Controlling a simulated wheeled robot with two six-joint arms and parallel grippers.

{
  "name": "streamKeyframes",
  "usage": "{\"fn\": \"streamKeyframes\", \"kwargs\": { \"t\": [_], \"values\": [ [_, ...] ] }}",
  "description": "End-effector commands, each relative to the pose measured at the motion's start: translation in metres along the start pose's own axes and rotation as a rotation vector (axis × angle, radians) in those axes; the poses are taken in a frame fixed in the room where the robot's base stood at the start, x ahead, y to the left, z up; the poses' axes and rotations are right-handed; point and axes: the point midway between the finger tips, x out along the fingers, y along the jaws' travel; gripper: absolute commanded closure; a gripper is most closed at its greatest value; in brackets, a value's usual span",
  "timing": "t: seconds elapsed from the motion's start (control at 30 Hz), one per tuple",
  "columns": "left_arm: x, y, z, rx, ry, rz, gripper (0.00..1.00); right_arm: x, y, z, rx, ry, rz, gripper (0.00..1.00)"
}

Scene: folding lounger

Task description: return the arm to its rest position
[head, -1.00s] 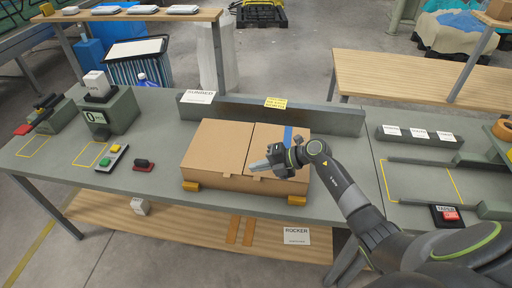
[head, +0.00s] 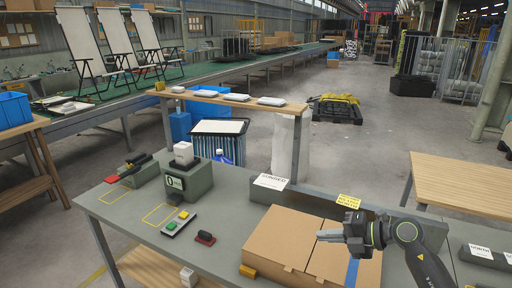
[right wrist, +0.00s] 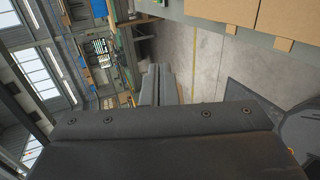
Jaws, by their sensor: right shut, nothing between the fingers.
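My right arm comes in from the lower right of the head view. Its dark grey gripper (head: 338,236) points left over the right half of a closed cardboard box (head: 283,245). The fingers are together with nothing between them. The gripper appears raised clear of the box. In the right wrist view the shut fingers (right wrist: 160,84) point away over floor, and cardboard (right wrist: 285,18) shows at the top right. My left arm and gripper are not in view.
The box sits on a grey workbench (head: 120,207), against a raised back ledge with a yellow sign (head: 349,201). Folding loungers (head: 128,45) stand on a far line. A wooden table (head: 465,190) is at right.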

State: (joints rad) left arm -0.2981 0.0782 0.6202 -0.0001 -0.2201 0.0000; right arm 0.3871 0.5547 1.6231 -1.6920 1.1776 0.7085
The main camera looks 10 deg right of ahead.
Motion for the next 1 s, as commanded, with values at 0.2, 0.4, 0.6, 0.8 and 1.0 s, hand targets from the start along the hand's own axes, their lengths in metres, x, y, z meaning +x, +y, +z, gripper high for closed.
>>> {"fn": "streamKeyframes", "kwargs": {
  "t": [0.2, 0.4, 0.6, 0.8, 1.0],
  "values": [
    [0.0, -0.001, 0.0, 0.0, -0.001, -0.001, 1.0, -0.004, 0.035, -0.021, 0.072, -0.108, 0.372, 1.0],
    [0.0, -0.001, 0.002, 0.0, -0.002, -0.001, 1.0, -0.04, 0.054, -0.024, 0.243, -0.303, 0.705, 1.0],
    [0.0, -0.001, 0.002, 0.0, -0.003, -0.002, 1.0, -0.089, 0.035, -0.017, 0.502, -0.56, 0.928, 1.0],
    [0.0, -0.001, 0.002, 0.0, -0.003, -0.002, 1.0, -0.132, -0.023, -0.018, 0.832, -0.848, 1.01, 1.0],
    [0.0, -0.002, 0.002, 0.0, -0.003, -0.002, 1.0, -0.158, -0.104, -0.048, 1.207, -1.123, 0.927, 1.0]
  ]
}}
